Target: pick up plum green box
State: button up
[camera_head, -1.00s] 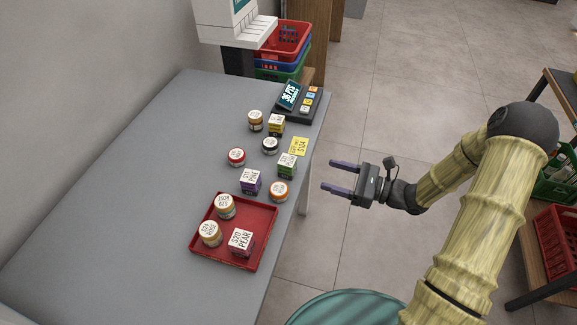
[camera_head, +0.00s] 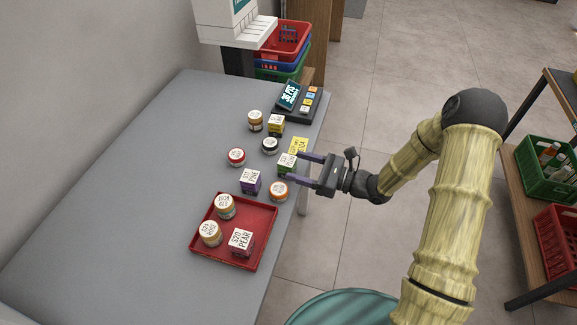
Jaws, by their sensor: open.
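The plum green box (camera_head: 286,165) is a small box with a white labelled top and green sides. It stands near the right edge of the grey counter (camera_head: 150,190). My gripper (camera_head: 307,167) is open, its two purple fingers pointing left at the box. The upper fingertip is close to the box's back right side and the lower one is near its front right. I cannot tell whether either finger touches it. The box's right side is partly hidden.
A purple box (camera_head: 250,182) and an orange jar (camera_head: 278,191) stand just in front of the box. A black-lidded jar (camera_head: 270,145), a yellow card (camera_head: 299,146) and a yellow box (camera_head: 276,125) are behind it. A red tray (camera_head: 262,222) holds two jars and a pear box.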

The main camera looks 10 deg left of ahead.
aim_at(295, 165)
jog(key=x, duration=0.4)
jog(key=shift+a, duration=0.1)
dwell(0.3)
jog(key=c, duration=1.1)
